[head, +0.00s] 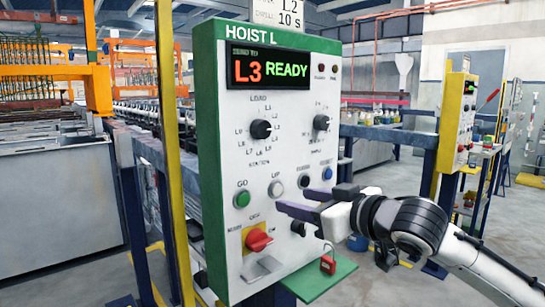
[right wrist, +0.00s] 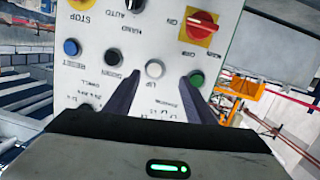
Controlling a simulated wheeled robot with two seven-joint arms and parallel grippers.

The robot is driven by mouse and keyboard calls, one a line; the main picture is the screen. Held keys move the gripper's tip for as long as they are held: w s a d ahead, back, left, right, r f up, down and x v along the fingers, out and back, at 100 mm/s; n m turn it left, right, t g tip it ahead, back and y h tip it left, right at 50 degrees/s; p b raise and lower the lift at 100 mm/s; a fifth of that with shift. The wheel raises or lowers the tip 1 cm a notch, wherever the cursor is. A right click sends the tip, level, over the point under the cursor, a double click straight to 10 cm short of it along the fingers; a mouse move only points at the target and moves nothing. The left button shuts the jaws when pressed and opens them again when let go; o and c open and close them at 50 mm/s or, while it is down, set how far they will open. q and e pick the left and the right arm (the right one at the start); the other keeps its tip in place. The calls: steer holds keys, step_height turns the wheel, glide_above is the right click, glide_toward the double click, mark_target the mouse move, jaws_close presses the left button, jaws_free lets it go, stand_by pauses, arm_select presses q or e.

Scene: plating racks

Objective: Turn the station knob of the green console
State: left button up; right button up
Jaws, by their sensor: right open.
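The green console (head: 209,150), marked HOIST L, has a white front and a display reading L3 READY. A black knob (head: 261,129) ringed by L-numbered marks sits left of centre, its label too small to read surely. A second dark knob (head: 321,122) sits to its right. My right gripper (head: 300,201) is open, its dark fingers in front of the lower panel, below both knobs. In the right wrist view the open fingers (right wrist: 160,95) flank the white UP button (right wrist: 154,69), with nothing held. Neither black knob shows clearly there. My left gripper is out of view.
The panel's lower part has a green button (head: 242,199), a blue button (head: 327,174) and a red switch (head: 258,240). A red padlock (head: 327,264) hangs above a green shelf (head: 325,280). A yellow post (head: 167,130) stands at left. A yellow console (head: 455,125) stands farther right.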

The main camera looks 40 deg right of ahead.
steer(key=n+t, duration=0.1)
steer(key=t, duration=0.1)
glide_toward(265, 130)
steer(key=s, duration=0.3)
steer(key=w+b, duration=0.1)
steer(key=w, duration=0.9)
steer(key=shift+w+a+r, duration=0.1)
steer(key=shift+w, duration=0.25)
steer(key=shift+c, duration=0.3)
steer(key=c, duration=1)
